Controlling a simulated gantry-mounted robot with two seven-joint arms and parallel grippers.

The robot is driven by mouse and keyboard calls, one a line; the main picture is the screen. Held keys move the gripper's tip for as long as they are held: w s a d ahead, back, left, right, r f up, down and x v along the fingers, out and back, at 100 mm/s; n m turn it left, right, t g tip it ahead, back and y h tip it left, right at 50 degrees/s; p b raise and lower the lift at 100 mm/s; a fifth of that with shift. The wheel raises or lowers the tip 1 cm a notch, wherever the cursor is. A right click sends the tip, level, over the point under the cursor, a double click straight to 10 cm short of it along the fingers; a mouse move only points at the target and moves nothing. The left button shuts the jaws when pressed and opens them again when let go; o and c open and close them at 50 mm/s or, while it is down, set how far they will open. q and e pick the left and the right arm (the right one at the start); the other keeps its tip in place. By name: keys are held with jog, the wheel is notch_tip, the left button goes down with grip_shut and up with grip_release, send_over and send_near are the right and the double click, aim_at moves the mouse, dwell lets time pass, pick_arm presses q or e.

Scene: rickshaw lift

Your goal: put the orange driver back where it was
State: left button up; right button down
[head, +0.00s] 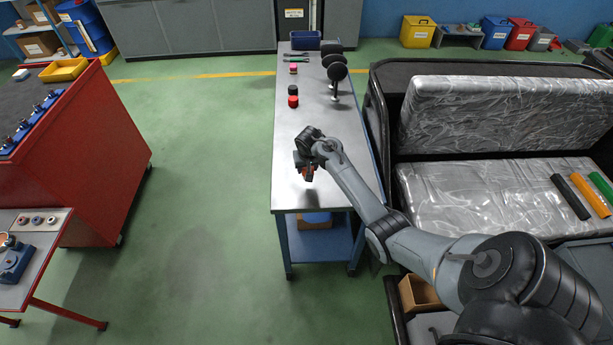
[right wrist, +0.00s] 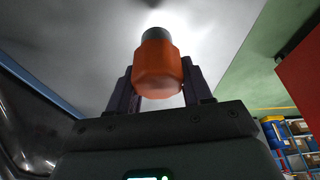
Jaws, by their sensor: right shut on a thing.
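The orange driver (right wrist: 158,75) is between the two fingers of my right gripper (right wrist: 160,88), with its orange handle and dark grey end showing in the right wrist view. In the head view the right gripper (head: 305,171) is shut on it above the near part of the steel-topped bench (head: 300,135). A small orange-red part of the driver (head: 309,174) shows below the gripper. A dark shadow lies on the bench top just below, so the driver appears raised off it. My left gripper is not in view.
Red-and-black pieces (head: 293,96) and black round-topped stands (head: 336,72) occupy the bench's far half. Green-handled tools (head: 297,57) and a blue bin (head: 306,40) are at its far end. The near bench top is clear. A plastic-wrapped seat (head: 480,118) stands to the right.

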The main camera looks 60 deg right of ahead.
jog(key=shift+w+f, duration=0.2)
jog(key=shift+f, duration=0.05)
notch_tip(320, 180, down, 3)
jog(key=shift+r+b, duration=0.1)
jog(key=shift+b, duration=0.35)
jog(key=shift+f, duration=0.45)
jog(key=shift+f, duration=0.15)
jog(key=shift+c, duration=2.4)
grip_release()
